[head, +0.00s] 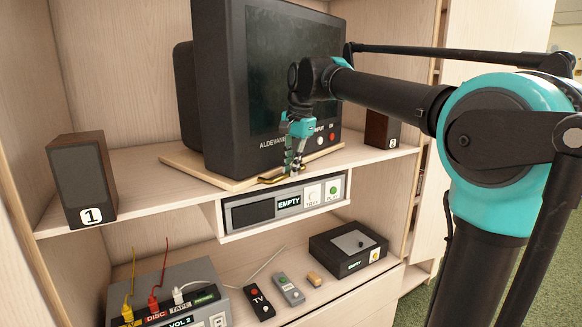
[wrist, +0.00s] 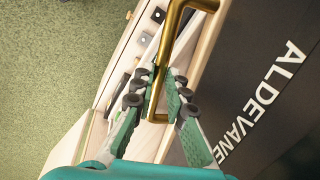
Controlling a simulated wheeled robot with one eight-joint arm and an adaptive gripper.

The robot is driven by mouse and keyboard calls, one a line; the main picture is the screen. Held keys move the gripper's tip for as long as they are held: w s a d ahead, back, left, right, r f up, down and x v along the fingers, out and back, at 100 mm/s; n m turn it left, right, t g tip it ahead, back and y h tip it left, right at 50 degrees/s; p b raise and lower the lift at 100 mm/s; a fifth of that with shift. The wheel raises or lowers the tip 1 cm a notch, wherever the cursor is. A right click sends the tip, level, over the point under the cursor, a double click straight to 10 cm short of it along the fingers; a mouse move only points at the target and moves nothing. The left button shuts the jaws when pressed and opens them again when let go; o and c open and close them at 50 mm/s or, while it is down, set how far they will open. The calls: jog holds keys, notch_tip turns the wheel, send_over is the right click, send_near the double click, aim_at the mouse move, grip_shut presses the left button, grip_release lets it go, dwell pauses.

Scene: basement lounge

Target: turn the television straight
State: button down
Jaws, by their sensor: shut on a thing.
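The black television (head: 225,95) stands on a thin wooden board (head: 200,174) on the upper shelf. It is angled: its left side shows, and its screen faces right of the picture. A brass handle (head: 270,180) sits at the board's front edge. My gripper (head: 294,168) reaches down in front of the screen and is shut on the brass handle. In the wrist view the fingers (wrist: 160,100) lie on either side of the handle (wrist: 167,50), with the television front (wrist: 255,85) close at right. The fingers partly hide the handle.
Speaker 1 (head: 82,178) stands left on the shelf and speaker 2 (head: 381,130) right, behind my arm. A player marked EMPTY (head: 285,205) hangs below the shelf. Remotes (head: 260,302), a black box (head: 348,248) and a cable box (head: 170,290) sit lower down.

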aim_at(257, 174)
jog(key=shift+a, duration=0.1)
jog(key=s+a+m, duration=0.1)
jog(key=a, duration=0.2)
jog(key=s+a+m, duration=0.1)
jog(key=a, duration=0.2)
jog(key=s+a+m, duration=0.1)
jog(key=a+m, duration=0.1)
jog(key=a, duration=0.1)
jog(key=shift+s+t+h, duration=0.1)
jog(key=shift+t+h, duration=0.2)
jog(key=c, duration=1.5)
grip_release()
jog(key=shift+c, duration=0.2)
jog(key=shift+r, duration=0.1)
notch_tip(257, 174, up, 12)
jog(key=s+d, duration=0.1)
jog(key=s, duration=0.1)
jog(key=shift+d+f, duration=0.15)
jog(key=shift+f, duration=0.05)
